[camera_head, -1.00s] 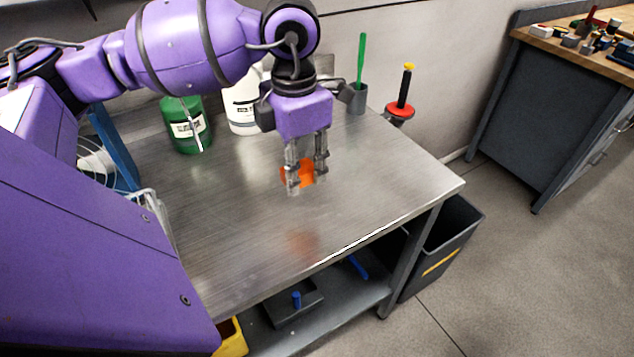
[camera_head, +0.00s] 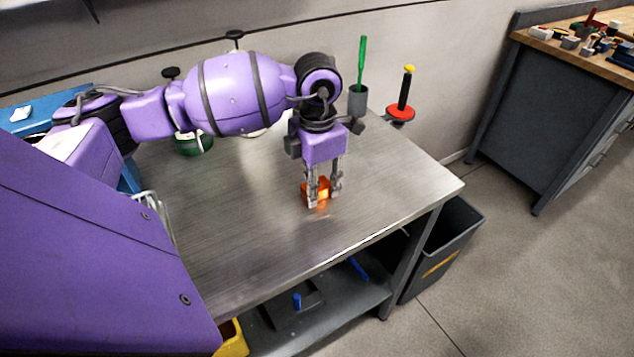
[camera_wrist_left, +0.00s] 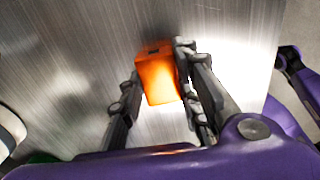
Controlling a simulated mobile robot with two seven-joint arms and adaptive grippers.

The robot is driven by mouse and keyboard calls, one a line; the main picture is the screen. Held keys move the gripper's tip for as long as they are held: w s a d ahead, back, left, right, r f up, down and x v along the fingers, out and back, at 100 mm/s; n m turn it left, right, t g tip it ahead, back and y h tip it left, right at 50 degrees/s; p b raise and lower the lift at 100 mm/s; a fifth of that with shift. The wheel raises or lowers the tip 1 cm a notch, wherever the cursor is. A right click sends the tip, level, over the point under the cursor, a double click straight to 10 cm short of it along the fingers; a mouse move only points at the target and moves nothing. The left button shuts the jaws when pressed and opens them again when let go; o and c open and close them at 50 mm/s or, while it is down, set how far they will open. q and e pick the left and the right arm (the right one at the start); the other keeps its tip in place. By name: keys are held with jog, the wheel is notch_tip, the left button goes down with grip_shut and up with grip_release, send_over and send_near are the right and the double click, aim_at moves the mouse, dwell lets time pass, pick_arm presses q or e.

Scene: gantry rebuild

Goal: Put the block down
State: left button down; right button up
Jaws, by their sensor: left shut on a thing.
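An orange block (camera_head: 318,189) is between the fingers of my left gripper (camera_head: 324,195), which is shut on it. The gripper points down over the metal table (camera_head: 240,220), right of its middle. The block is very close to the tabletop; I cannot tell whether it touches. In the left wrist view the block (camera_wrist_left: 158,78) sits between the fingertips (camera_wrist_left: 155,85), with bare metal beyond it. My right gripper is not in view.
A green container (camera_head: 193,145) stands at the back left, partly behind my arm. A grey cup with a green tool (camera_head: 358,98) and a red-and-black item with a yellow top (camera_head: 402,100) are at the back right. The tabletop around the block is clear.

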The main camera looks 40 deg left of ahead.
pick_arm(q)
jog(key=shift+f, duration=0.2)
jog(key=c, duration=1.3)
grip_release()
jog(key=shift+r, duration=0.15)
notch_tip(320, 180, up, 12)
jog(key=shift+r, duration=0.1)
